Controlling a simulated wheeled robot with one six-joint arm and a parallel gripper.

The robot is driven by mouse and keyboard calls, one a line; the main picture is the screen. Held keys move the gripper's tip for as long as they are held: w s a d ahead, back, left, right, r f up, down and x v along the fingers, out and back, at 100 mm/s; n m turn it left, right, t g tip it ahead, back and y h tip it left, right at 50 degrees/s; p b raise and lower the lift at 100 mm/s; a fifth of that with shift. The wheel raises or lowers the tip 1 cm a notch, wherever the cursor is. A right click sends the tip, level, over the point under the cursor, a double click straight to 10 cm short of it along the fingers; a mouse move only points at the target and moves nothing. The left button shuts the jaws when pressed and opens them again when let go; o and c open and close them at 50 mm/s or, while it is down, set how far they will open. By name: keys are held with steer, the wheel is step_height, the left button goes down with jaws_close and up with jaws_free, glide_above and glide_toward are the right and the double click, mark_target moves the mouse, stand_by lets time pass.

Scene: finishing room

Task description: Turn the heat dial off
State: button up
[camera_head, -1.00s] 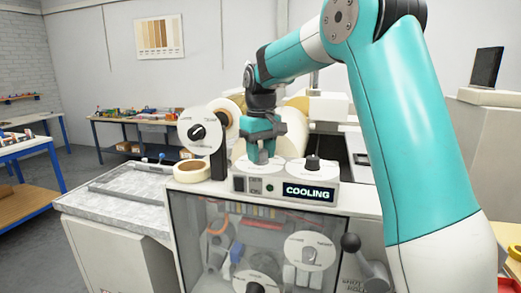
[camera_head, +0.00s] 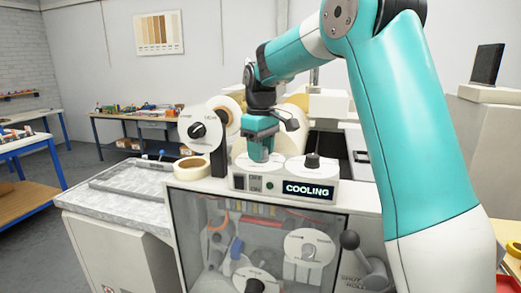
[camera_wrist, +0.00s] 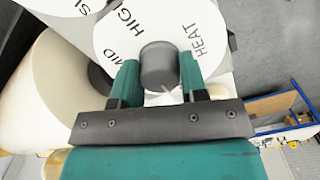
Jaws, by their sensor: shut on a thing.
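The heat dial is a white disc (camera_wrist: 110,45) with a dark round knob (camera_wrist: 160,66). In the wrist view its face reads HEAT, HIGH and part of MID; the rest is hidden or cut off. My gripper (camera_wrist: 158,80) has its teal fingers on both sides of the knob, shut on it. A light pointer mark shows at the knob's lower edge; its exact setting is unclear. In the head view my gripper (camera_head: 260,158) points down over the left dial on top of the machine. The display (camera_head: 308,190) beside it reads COOLING.
A second dial with a black knob (camera_head: 312,160) stands close right of my gripper. A large upright dial (camera_head: 198,130) and a tape roll (camera_head: 193,168) are to the left. A lever (camera_head: 350,241) is at lower right.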

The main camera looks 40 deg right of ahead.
steer(key=o, duration=0.9)
step_height(320, 180, up, 18)
steer(key=shift+f+b, duration=0.25)
steer(key=shift+b, duration=0.45)
